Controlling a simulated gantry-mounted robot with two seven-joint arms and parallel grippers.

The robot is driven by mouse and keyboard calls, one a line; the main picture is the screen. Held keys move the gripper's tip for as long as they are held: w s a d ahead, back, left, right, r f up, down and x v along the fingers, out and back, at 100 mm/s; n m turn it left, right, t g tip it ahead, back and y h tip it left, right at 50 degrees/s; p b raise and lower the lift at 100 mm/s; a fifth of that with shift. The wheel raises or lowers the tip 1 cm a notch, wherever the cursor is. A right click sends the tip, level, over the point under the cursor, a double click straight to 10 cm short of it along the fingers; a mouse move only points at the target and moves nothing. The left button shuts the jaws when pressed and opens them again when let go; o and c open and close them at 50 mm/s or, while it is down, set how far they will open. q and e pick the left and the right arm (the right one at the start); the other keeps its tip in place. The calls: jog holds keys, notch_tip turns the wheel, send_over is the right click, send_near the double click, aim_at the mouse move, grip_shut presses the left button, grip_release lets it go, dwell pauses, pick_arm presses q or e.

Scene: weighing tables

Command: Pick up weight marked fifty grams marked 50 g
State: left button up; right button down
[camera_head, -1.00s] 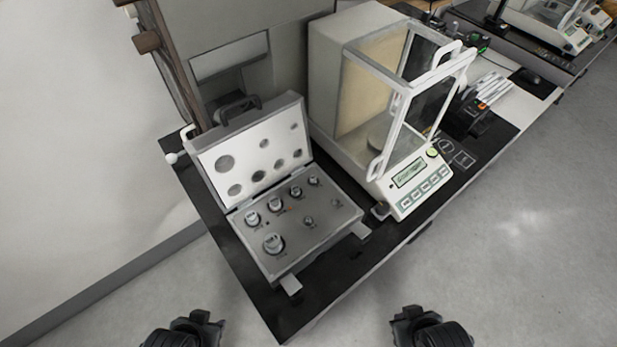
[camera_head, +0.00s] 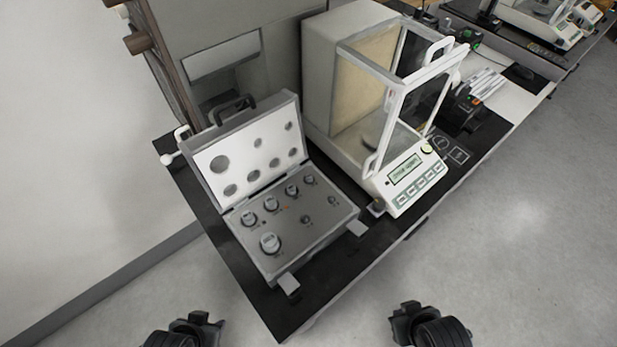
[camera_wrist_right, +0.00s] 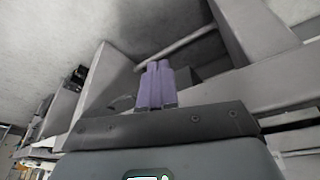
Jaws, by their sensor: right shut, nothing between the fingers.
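An open weight case (camera_head: 293,255) sits on the black table. Several silver weights stand in its holes, among them a large one at the front left (camera_head: 270,242) and smaller ones in a back row (camera_head: 271,204). Their markings are too small to read, so I cannot tell which is 50 g. My left gripper (camera_head: 197,325) is at the bottom edge of the head view, in front of the table and away from the case; its fingers are not clear. My right gripper (camera_head: 408,316) is at bottom right, off the table; in the right wrist view its purple fingers (camera_wrist_right: 155,85) are together and empty.
An analytical balance (camera_head: 408,188) with a glass chamber stands right of the case. The case lid (camera_head: 235,138) is raised behind the weights. A narrow strip of bare black table (camera_head: 285,318) lies in front. Pens and a second balance are farther back right.

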jog(key=c, duration=1.8)
grip_release()
jog(key=o, duration=0.8)
jog(key=shift+a, duration=0.15)
